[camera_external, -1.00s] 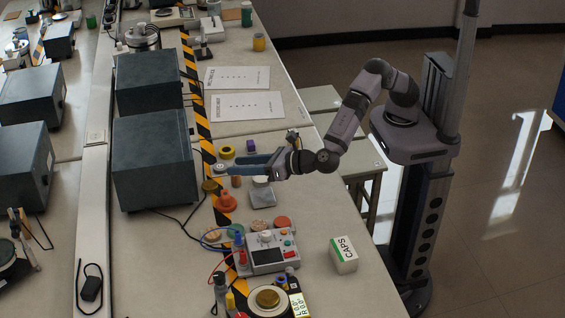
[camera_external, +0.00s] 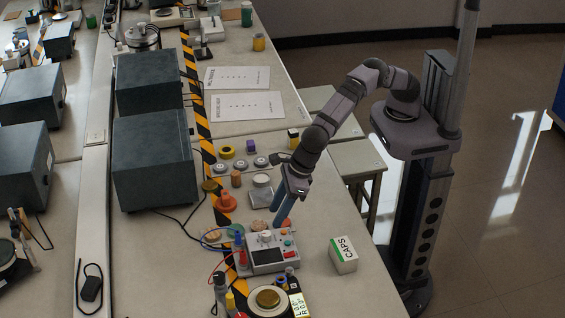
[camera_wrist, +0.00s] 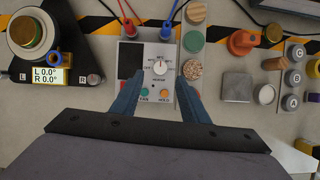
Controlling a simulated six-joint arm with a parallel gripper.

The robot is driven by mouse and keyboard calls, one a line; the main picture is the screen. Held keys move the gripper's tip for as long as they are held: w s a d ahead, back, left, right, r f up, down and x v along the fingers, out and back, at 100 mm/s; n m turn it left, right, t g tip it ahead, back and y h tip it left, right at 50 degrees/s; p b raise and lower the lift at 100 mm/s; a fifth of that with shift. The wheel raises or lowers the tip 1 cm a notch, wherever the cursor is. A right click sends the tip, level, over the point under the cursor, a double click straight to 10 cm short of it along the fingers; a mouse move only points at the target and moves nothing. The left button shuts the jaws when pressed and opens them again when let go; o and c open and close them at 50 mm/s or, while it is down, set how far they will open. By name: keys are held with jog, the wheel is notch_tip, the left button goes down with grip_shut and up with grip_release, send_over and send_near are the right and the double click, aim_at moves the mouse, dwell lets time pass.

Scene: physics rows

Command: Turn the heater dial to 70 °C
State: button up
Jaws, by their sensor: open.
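A grey control box (camera_external: 250,257) with a dark display, coloured buttons and a white dial (camera_external: 266,236) sits on the bench. The dial also shows in the wrist view (camera_wrist: 160,67), with a red mark near its upper edge and small printed labels around it. The labels are too small to read for a temperature. My gripper (camera_external: 281,215) points down at the box from behind. In the wrist view, my gripper (camera_wrist: 160,90) has its two blue fingers apart, below and to either side of the dial.
Red and blue leads (camera_wrist: 132,30) plug into the box's far edge. A round instrument (camera_wrist: 40,50) with an angle readout stands left. An orange piece (camera_wrist: 243,42), a grey block (camera_wrist: 237,87) and lettered weights (camera_wrist: 291,78) lie right. The CAPS box (camera_external: 343,254) stands near the bench edge.

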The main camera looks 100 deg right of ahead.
aim_at(266, 233)
jog(key=shift+p+x, duration=1)
jog(key=shift+x, duration=2.7)
jog(key=shift+s+d, duration=0.1)
grip_shut()
grip_release()
jog(key=shift+r, duration=0.15)
jog(key=b+v, duration=0.2)
jog(key=v, duration=0.5)
